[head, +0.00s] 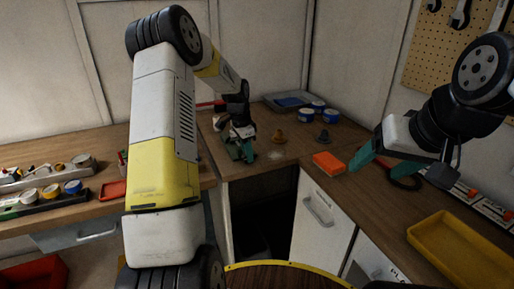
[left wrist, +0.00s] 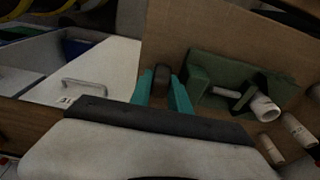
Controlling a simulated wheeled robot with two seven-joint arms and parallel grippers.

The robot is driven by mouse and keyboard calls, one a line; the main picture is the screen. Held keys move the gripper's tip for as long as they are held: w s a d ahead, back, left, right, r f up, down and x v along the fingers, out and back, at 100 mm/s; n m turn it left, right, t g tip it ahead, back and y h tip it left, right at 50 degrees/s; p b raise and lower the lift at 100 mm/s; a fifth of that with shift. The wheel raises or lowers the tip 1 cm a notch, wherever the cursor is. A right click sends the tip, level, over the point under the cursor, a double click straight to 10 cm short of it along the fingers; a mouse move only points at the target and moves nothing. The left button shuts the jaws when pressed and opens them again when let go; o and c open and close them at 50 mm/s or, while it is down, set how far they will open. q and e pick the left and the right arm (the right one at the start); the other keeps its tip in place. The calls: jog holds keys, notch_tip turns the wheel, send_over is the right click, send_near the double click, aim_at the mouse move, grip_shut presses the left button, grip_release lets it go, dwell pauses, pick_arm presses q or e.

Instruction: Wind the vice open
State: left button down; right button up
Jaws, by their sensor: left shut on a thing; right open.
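The green vice (head: 240,152) is on the bench near the inner corner, partly hidden by my left gripper. Its green body (left wrist: 208,72) also shows in the left wrist view, right of the fingers. My left gripper (left wrist: 163,92) has its teal fingers on either side of a dark knob-like part (left wrist: 162,71) beside the vice, probably its handle, and is shut on it. In the head view my left gripper (head: 238,136) is at the vice. How far apart the jaws are cannot be told. My right gripper (head: 401,167) is open and empty above the right bench.
An orange block (head: 328,163) lies near the bench edge. Blue-and-white rolls (head: 318,107) and a grey tray (head: 284,97) are at the back corner. A yellow tray (head: 462,252) is at lower right.

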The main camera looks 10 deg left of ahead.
pick_arm(q)
jog(key=t+h, duration=0.2)
jog(key=h, duration=0.1)
jog(key=a+t+h, duration=0.1)
jog(key=shift+s+f+h, duration=0.2)
jog(key=shift+s+h, duration=0.05)
jog(key=shift+h, duration=0.05)
jog(key=shift+a+f+t+h, duration=0.1)
jog(key=shift+t+h, duration=0.55)
jog(key=shift+h, duration=0.25)
jog(key=shift+a+f+t+h, duration=0.1)
jog(key=shift+t+h, duration=0.55)
jog(key=shift+h, duration=0.25)
jog(key=shift+s, duration=0.1)
jog(key=c, duration=1.5)
grip_release()
jog(key=shift+v, duration=3.85)
jog(key=shift+s+f, duration=0.1)
jog(key=shift+f, duration=0.05)
